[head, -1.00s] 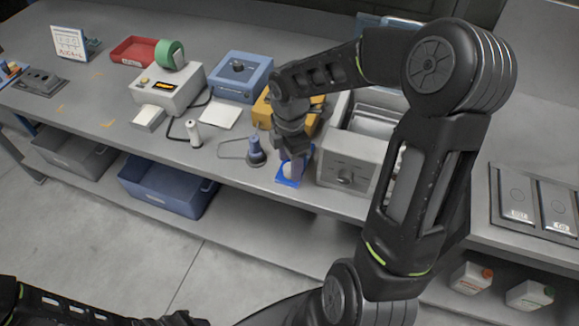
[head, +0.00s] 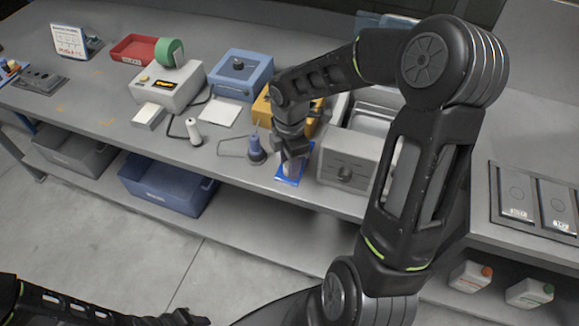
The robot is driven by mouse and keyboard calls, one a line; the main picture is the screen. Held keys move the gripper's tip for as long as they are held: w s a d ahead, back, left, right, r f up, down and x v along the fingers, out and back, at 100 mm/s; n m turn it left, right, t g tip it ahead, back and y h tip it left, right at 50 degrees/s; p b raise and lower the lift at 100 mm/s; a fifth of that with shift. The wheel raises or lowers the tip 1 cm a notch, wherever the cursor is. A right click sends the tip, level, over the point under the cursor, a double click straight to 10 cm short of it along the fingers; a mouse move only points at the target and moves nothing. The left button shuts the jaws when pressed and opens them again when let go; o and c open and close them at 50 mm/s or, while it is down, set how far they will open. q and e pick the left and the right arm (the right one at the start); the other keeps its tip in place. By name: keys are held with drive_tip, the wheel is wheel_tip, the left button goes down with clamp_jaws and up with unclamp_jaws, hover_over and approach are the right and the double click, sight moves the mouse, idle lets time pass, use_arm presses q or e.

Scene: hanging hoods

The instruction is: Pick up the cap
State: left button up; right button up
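My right gripper (head: 292,158) points down over a small blue mat (head: 290,180) near the front edge of the bench. A small pale thing (head: 291,168), possibly the cap, shows at its fingertips above the mat. The fingers partly hide it, and I cannot tell whether they grip it or only stand around it. My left arm lies low at the bottom left, and its dark end (head: 183,318) is cut by the picture's lower edge. The state of its fingers does not show.
A blue spindle-like tool (head: 256,150) and a white bottle (head: 194,132) stand left of the mat. A grey box (head: 343,172) stands close on its right. A yellow box (head: 262,110) is behind my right gripper. A blue bin (head: 165,187) sits below the bench.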

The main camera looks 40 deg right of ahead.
clamp_jaws()
idle(0.3)
wheel_tip(320, 180, up, 10)
drive_tip(key=b, duration=0.1)
idle(0.4)
idle(0.5)
